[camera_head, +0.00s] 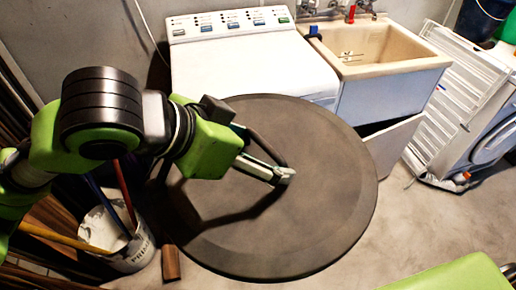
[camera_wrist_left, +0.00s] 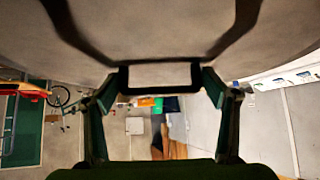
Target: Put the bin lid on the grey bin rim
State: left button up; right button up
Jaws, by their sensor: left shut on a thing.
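The bin lid (camera_head: 310,225) is a large, round, dark grey-brown disc in the middle of the head view, in front of the washer and sink. My left gripper (camera_head: 282,176) reaches over its face and is shut at its middle. In the left wrist view the underside or face of the lid (camera_wrist_left: 160,30) fills the top, and a dark bar like a handle (camera_wrist_left: 160,76) lies between the fingers of my left gripper (camera_wrist_left: 163,82). The grey bin is not clearly seen; the lid covers what is below it. My right gripper is not in view.
A white washer (camera_head: 250,62) and a utility sink (camera_head: 375,48) stand behind the lid. A white bucket (camera_head: 132,252) with several long handles stands at the lower left. A white slatted rack (camera_head: 455,105) stands at the right. Bare floor (camera_head: 410,225) shows right of the lid.

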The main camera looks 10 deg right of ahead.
pick_arm(q)
jog(key=w+a+n+t+y, duration=0.1)
jog(key=w+a+n, duration=0.1)
jog(key=a, duration=0.2)
jog(key=w+a+n+t+y, duration=0.1)
jog(key=w+a+n, duration=0.1)
jog(key=w+a, duration=0.1)
jog(key=w+a+n+t+y, duration=0.1)
jog(key=w+a+n, duration=0.1)
jog(key=a, duration=0.3)
jog(key=shift+w+a+f+t, duration=0.2)
jog(key=shift+w+f+t, duration=0.15)
jog(key=shift+w, duration=0.25)
jog(key=w+a+n+y, duration=0.2)
jog(key=a+n, duration=0.1)
jog(key=a, duration=0.4)
jog(key=w+a+r+n+t+y, duration=0.1)
jog(key=w+a+n+y, duration=0.1)
jog(key=a, duration=0.6)
jog(key=shift+r+n+y, duration=0.15)
jog(key=shift+n+y, duration=0.45)
jog(key=shift+n, duration=0.4)
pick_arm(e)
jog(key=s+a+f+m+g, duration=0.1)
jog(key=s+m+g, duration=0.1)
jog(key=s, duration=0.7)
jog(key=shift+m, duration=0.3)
